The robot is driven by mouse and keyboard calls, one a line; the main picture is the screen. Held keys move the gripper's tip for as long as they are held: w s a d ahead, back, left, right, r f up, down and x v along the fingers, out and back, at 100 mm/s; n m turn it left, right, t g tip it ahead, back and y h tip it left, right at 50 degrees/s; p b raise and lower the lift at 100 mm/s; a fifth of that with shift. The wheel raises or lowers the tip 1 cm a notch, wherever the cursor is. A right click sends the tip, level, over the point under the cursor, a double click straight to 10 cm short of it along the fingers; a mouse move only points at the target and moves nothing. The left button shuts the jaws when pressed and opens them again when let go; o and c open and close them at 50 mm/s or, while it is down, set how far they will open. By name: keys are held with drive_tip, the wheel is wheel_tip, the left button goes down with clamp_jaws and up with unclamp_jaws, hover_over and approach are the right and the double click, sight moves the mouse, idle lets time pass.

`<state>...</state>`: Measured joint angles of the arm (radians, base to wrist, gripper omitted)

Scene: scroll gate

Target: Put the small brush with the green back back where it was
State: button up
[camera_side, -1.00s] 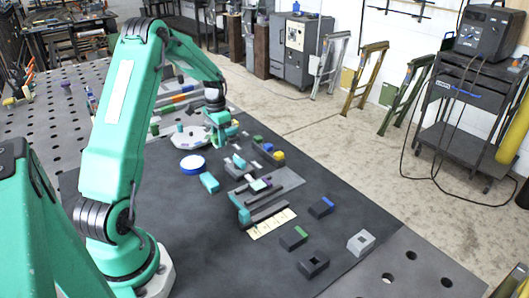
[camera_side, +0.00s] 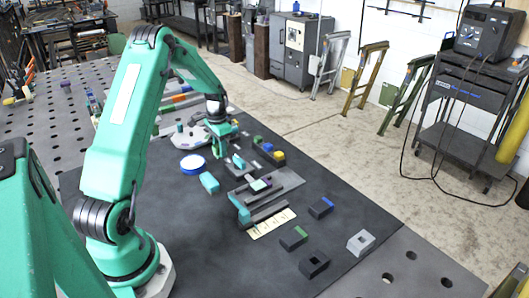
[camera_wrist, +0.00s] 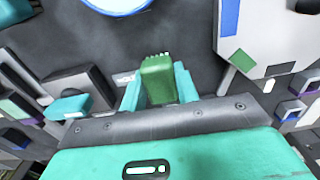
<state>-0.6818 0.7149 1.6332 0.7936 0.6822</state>
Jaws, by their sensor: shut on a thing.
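The small brush with the green back (camera_wrist: 157,80) is between the two teal fingers of my gripper (camera_wrist: 158,88) in the wrist view. My gripper is shut on it, and a row of small pale teeth or bristle tips shows at its far end. In the side view my gripper (camera_side: 221,132) is low over the dark mat (camera_side: 225,262), beside the pale many-sided plate (camera_side: 188,139). The brush is too small there to make out clearly. I cannot tell whether it touches the mat.
A white disc with a blue rim (camera_side: 193,164) and a teal block (camera_side: 209,182) lie nearby. Several small blocks and a grey slotted fixture (camera_side: 278,188) stand to the right of my gripper. The near part of the mat is mostly clear.

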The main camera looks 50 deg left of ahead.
drive_tip(key=o, duration=0.9)
drive_tip(key=shift+r, duration=0.1)
wheel_tip(320, 180, up, 12)
drive_tip(key=shift+r, duration=0.1)
idle(0.5)
